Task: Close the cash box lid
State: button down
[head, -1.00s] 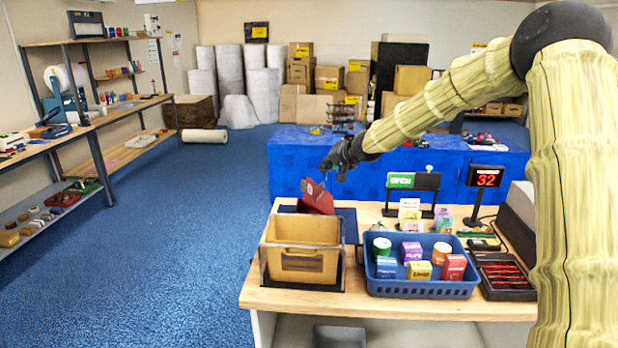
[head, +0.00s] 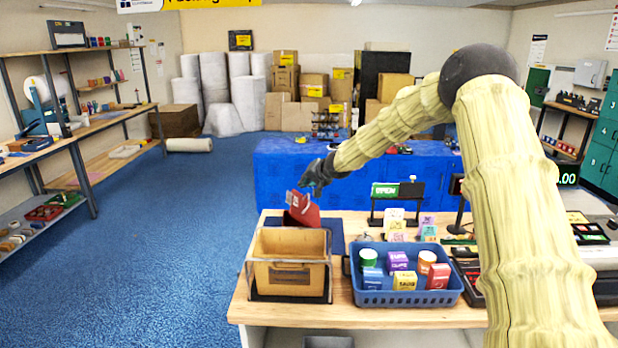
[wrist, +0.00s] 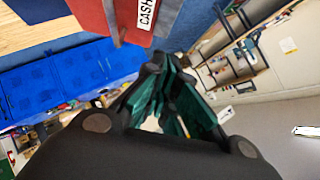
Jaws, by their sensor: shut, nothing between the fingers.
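The red cash box (head: 304,210) is at the back left of the counter, behind a tan bin that hides its lower part. A red panel stands up at a tilt there, apparently the raised lid. In the wrist view the red surface with a white CASH label (wrist: 146,14) is at the top, cut off by the frame edge. My gripper (head: 308,188) is just above and beside the red panel, its fingers closed and empty. In the wrist view the closed fingers (wrist: 172,95) point toward the box's side; I cannot tell whether they touch it.
The tan bin (head: 290,276) stands in front of the cash box. A blue basket (head: 410,298) of small boxes and cans sits to its right. A blue mat (head: 334,229) lies behind the bin. An OPEN sign (head: 386,190) stands right of my gripper.

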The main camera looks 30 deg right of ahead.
aim_at(289, 193)
jog(key=p+x, duration=0.1)
jog(key=x, duration=0.2)
jog(key=shift+w+f, duration=0.1)
jog(key=shift+f, duration=0.05)
jog(key=shift+w+a+f, duration=0.2)
jog(key=shift+a+f, duration=0.3)
jog(key=shift+f, duration=0.1)
jog(key=shift+w+a+f, duration=0.2)
jog(key=shift+a+f, duration=0.3)
jog(key=shift+f, duration=0.1)
jog(key=shift+w+a+f, duration=0.1)
jog(key=shift+f, duration=0.15)
jog(key=shift+f, duration=0.15)
